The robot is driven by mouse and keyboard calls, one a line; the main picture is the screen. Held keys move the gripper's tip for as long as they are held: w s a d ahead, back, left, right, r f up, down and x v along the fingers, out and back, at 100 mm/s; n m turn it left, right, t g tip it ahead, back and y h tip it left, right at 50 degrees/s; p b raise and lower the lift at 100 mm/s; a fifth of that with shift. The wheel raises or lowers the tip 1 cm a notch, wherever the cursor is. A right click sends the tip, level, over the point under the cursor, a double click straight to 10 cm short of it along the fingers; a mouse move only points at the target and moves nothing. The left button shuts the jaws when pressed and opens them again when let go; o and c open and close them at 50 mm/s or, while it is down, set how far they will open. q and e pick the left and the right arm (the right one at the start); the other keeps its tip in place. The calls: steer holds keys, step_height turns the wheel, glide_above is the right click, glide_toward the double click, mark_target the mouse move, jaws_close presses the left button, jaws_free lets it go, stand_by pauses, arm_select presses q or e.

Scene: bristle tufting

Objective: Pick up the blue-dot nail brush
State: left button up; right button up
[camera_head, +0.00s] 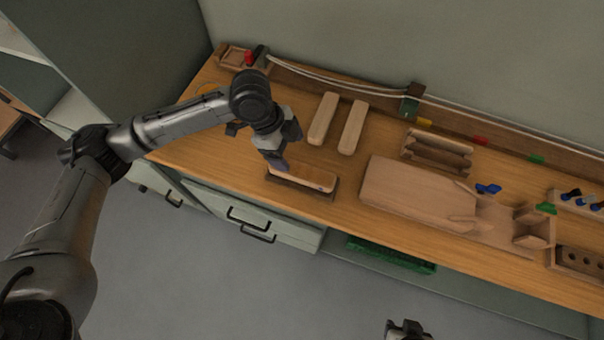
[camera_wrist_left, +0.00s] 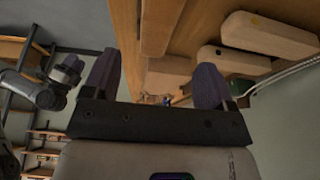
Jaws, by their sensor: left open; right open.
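A long light-wood brush block (camera_head: 305,179) with a small blue dot near its right end lies on a dark holder near the bench's front edge. My left gripper (camera_head: 277,162) is over its left end, pointing down; its fingers partly cover that end. In the left wrist view the left gripper (camera_wrist_left: 155,75) is open, and a wooden block (camera_wrist_left: 160,22), apparently the brush, shows between the fingers. I cannot tell whether the fingers reach down around it. My right gripper (camera_head: 407,329) is at the bottom edge, away from the bench, and only partly seen.
A slotted wooden rack (camera_head: 437,150) is farther back. A small tray (camera_head: 236,57) with a red item sits at the far left corner.

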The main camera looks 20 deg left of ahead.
mark_target(302, 171)
arm_select(q)
steer(key=b+x, duration=0.1)
steer(key=x, duration=0.3)
steer(key=shift+s+d+f, duration=0.1)
steer(key=shift+d+f, duration=0.1)
steer(key=shift+f, duration=0.15)
steer(key=shift+x, duration=0.75)
steer(key=shift+b+x, duration=1.35)
steer(key=shift+x, duration=0.95)
steer(key=shift+s+d+f, duration=0.1)
steer(key=shift+f, duration=0.25)
steer(key=c, duration=0.8)
steer(key=shift+r, duration=0.1)
steer(key=c, duration=0.3)
